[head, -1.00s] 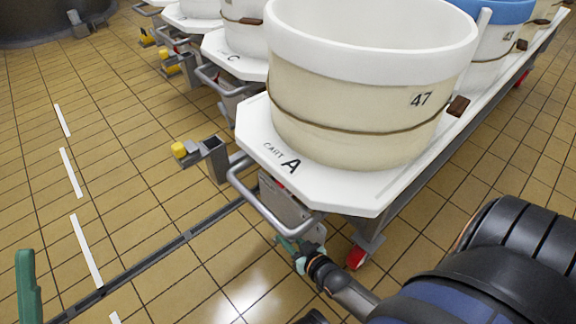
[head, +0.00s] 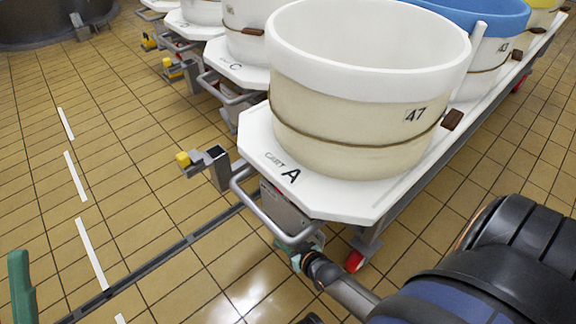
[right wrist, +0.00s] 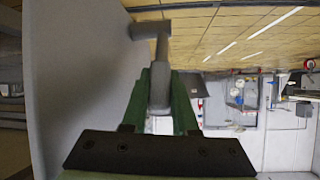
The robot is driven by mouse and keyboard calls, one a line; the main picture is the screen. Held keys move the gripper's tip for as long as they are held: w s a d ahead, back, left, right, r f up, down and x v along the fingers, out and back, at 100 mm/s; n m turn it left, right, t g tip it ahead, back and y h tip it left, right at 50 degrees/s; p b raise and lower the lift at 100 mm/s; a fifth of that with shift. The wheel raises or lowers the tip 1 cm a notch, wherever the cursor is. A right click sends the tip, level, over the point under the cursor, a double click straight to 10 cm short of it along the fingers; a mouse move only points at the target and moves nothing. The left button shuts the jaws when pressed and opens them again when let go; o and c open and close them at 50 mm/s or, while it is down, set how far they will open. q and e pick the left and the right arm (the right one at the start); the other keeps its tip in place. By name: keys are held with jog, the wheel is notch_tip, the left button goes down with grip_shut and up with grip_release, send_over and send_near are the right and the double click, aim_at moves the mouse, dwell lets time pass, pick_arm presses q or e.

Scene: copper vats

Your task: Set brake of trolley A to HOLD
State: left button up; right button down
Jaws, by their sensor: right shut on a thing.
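Trolley A (head: 345,200) is a white octagonal platform marked "CART A" carrying a large cream-and-white vat numbered 47 (head: 360,110). A grey brake panel (head: 285,208) with a small red mark hangs under its front edge, behind the tubular handle (head: 262,215). My right gripper (head: 292,245) is low beside this panel. In the right wrist view its green fingers (right wrist: 160,105) are shut on a grey brake lever (right wrist: 160,80), beside a grey panel face (right wrist: 75,80). The brake's lettering cannot be read. Part of my green left gripper (head: 22,285) shows at the left edge; its opening is hidden.
A post with a yellow-tipped latch (head: 203,162) stands by the trolley's front left. Trolley C (head: 240,70) and others line up behind. A red caster (head: 355,260) is under trolley A. A floor rail (head: 170,252) runs front left; tiles there are clear.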

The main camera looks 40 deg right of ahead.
jog(key=shift+w+r+g+p, duration=0.45)
jog(key=shift+r+g+p, duration=0.1)
jog(key=shift+p, duration=0.3)
pick_arm(q)
jog(key=r, duration=0.3)
jog(key=shift+a+r, duration=0.25)
jog(key=shift+r, duration=0.05)
pick_arm(e)
jog(key=shift+w+f, duration=0.15)
jog(key=shift+f, duration=0.1)
jog(key=c, duration=0.7)
grip_release()
pick_arm(q)
notch_tip(320, 180, up, 6)
jog(key=m+p, duration=0.2)
jog(key=p, duration=0.5)
jog(key=shift+w+a+f+n+y, duration=0.25)
jog(key=shift+w+f+n+y, duration=0.4)
jog(key=shift+f+n+y, duration=0.2)
jog(key=shift+w+a+f+n+y, duration=0.25)
jog(key=shift+w+f+n+y, duration=0.4)
jog(key=shift+n+y, duration=0.25)
pick_arm(e)
jog(key=shift+v, duration=6.3)
